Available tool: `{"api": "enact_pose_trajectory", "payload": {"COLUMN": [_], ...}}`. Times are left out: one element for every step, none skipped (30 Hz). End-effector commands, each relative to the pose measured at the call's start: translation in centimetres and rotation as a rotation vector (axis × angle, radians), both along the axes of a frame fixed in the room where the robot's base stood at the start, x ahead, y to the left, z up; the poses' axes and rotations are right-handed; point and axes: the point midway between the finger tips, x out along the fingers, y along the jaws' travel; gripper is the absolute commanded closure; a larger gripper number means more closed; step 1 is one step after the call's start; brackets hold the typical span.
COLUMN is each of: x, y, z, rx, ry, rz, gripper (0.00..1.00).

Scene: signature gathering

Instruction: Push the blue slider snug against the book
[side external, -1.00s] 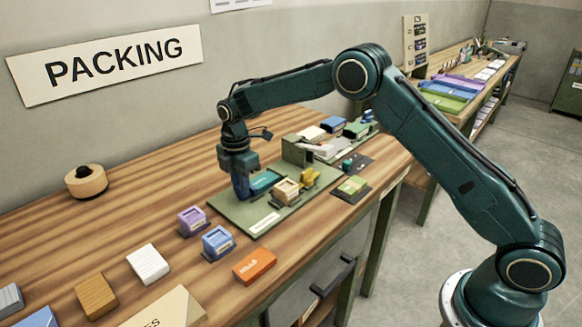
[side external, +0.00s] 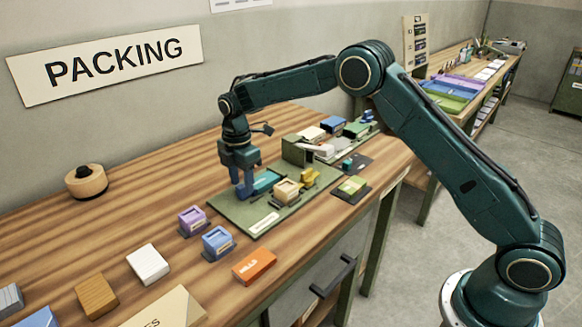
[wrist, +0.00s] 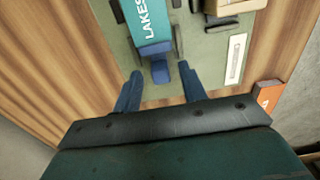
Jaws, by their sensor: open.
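The teal book (wrist: 147,20), lettered LAKES, lies on the green board in the wrist view; it also shows in the side view (side external: 267,181). The blue slider (wrist: 159,72) is at the book's near end, with a wider blue part right against that end; no clear gap shows from above. My gripper (wrist: 161,71) is open, its two blue fingers apart on either side of the slider's near part. In the side view my gripper (side external: 247,181) stands over the board's left part, and its fingers are hard to tell from the slider there.
The green board (side external: 242,216) also carries a tan block (side external: 287,191) and a yellow piece (side external: 309,178).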

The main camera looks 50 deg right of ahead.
Motion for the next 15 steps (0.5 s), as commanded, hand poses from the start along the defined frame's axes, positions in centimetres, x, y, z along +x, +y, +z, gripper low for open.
{"api": "enact_pose_trajectory", "payload": {"x": [0.1, 0.1, 0.1, 0.0, 0.1, 0.1, 0.1, 0.1, 0.1, 0.1, 0.1, 0.1, 0.1, 0.1, 0.1], "y": [0.0, 0.0, 0.0, 0.0, 0.0, 0.0, 0.0, 0.0, 0.0, 0.0, 0.0, 0.0, 0.0, 0.0, -0.1], "z": [0.6, 0.9, 1.4, 1.8, 2.3, 2.9, 3.4, 3.9, 4.6, 5.1, 5.6, 6.3, 6.9, 7.4, 8.0], "rx": [0.000, 0.001, 0.000, 0.000, 0.001, 0.001, 0.000, 0.001, 0.000, 0.000, 0.000, 0.000, 0.000, 0.000, 0.000], "ry": [-0.004, -0.004, -0.004, -0.004, -0.005, -0.005, -0.005, -0.005, -0.005, -0.005, -0.005, -0.005, -0.005, -0.005, -0.005], "rz": [0.000, 0.000, 0.000, 0.000, 0.000, 0.000, 0.000, 0.000, 0.000, 0.000, -0.001, -0.001, -0.001, -0.001, -0.001], "gripper": [0.58, 0.58, 0.58, 0.58, 0.58, 0.58, 0.58, 0.58, 0.58, 0.58, 0.58, 0.58, 0.58, 0.58, 0.58]}}
